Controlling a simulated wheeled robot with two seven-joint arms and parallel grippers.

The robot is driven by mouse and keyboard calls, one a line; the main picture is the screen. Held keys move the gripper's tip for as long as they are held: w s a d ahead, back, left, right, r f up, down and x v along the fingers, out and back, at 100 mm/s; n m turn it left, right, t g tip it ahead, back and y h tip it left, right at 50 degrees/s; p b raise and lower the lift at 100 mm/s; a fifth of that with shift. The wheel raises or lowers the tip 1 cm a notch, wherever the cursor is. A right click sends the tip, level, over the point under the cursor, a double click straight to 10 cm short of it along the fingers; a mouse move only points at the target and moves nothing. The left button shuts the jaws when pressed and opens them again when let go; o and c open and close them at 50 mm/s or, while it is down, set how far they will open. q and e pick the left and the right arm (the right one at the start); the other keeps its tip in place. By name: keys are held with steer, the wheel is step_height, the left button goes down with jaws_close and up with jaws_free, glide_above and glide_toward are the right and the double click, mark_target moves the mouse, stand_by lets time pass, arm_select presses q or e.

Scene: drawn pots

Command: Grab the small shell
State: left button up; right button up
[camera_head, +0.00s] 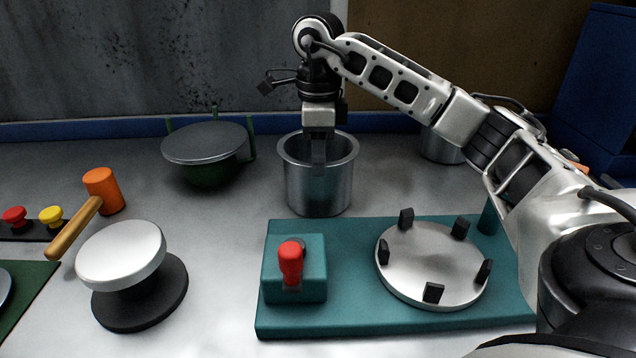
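A silver open-topped metal shell (334,186) stands upright on the grey table near the centre, just behind the teal board. My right gripper (318,158) points down over its open mouth, and the fingertips appear to reach inside the rim. The fingers line up one behind the other from here, so I cannot tell whether they are open, or whether they touch the shell wall. A second silver metal vessel (440,148) stands further back on the right, partly hidden by my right arm. Which of the two is the small shell is not clear. My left gripper is not in view.
A teal board (350,315) carries a red switch (290,262) and a silver disc (433,262) with black clamps. A green lidded pot (207,150), an orange mallet (103,190) and a white disc on a black base (120,255) are left.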

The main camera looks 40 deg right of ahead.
mark_target(317, 180)
steer(key=shift+w+f+p, duration=0.2)
steer(key=shift+f+p, duration=0.25)
steer(key=shift+f, duration=2.45)
jaws_close()
